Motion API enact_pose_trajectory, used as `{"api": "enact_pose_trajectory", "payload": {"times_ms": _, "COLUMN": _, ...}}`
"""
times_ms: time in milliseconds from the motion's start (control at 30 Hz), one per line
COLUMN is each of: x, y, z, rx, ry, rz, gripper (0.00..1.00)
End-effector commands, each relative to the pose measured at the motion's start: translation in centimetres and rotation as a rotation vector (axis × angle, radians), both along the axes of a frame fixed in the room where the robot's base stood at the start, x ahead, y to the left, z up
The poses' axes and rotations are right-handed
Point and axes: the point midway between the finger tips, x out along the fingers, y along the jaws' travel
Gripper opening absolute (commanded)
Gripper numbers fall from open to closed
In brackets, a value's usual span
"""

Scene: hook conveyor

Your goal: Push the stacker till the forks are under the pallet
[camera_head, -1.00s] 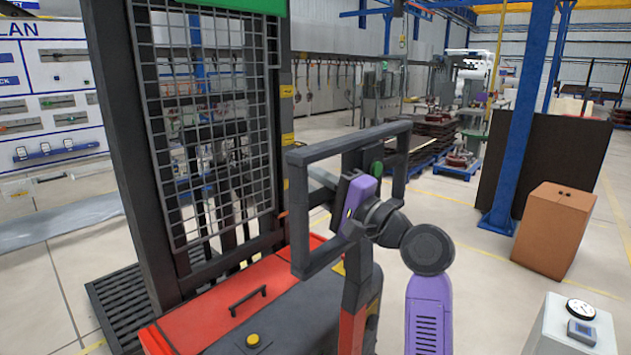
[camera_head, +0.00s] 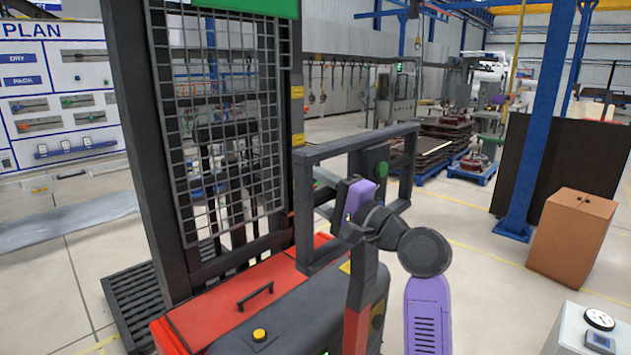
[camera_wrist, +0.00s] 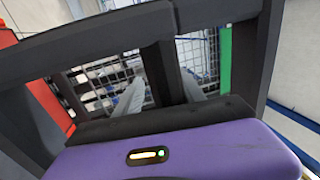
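The stacker (camera_head: 283,273) has a red and dark grey body, a tall black mast, a mesh guard and a black handle frame (camera_head: 303,215). My gripper (camera_head: 328,178), on a purple hand, is at this frame. In the wrist view, two light grey fingers (camera_wrist: 162,90) flank a dark bar of the handle (camera_wrist: 163,70) with no clear gap, so it looks shut on the bar. A dark slatted pallet (camera_head: 135,305) lies low on the floor behind the mast, at the left. The forks are hidden by the mast and body, so I cannot tell whether they are under it.
A brown box (camera_head: 572,235) stands right of my arm, by a blue column (camera_head: 537,130) and a dark panel. A grey cabinet with a gauge (camera_head: 585,328) is at the near right. A PLAN board (camera_head: 55,95) stands at the far left. Pale floor is open between.

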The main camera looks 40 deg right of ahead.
Motion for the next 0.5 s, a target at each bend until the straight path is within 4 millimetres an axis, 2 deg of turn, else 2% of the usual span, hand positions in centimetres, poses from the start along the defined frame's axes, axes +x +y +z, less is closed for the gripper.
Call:
{"api": "enact_pose_trajectory", "payload": {"times_ms": 267, "x": -0.5, "y": -0.4, "z": 0.4, "rx": -0.001, "ry": -0.009, "rz": -0.008, "gripper": 0.47}}
{"api": "enact_pose_trajectory", "payload": {"times_ms": 367, "x": -1.4, "y": -0.4, "z": 0.1, "rx": -0.001, "ry": -0.009, "rz": -0.008, "gripper": 0.47}}
{"api": "enact_pose_trajectory", "payload": {"times_ms": 500, "x": -3.6, "y": -0.5, "z": -0.5, "rx": -0.001, "ry": -0.008, "rz": -0.01, "gripper": 0.47}}
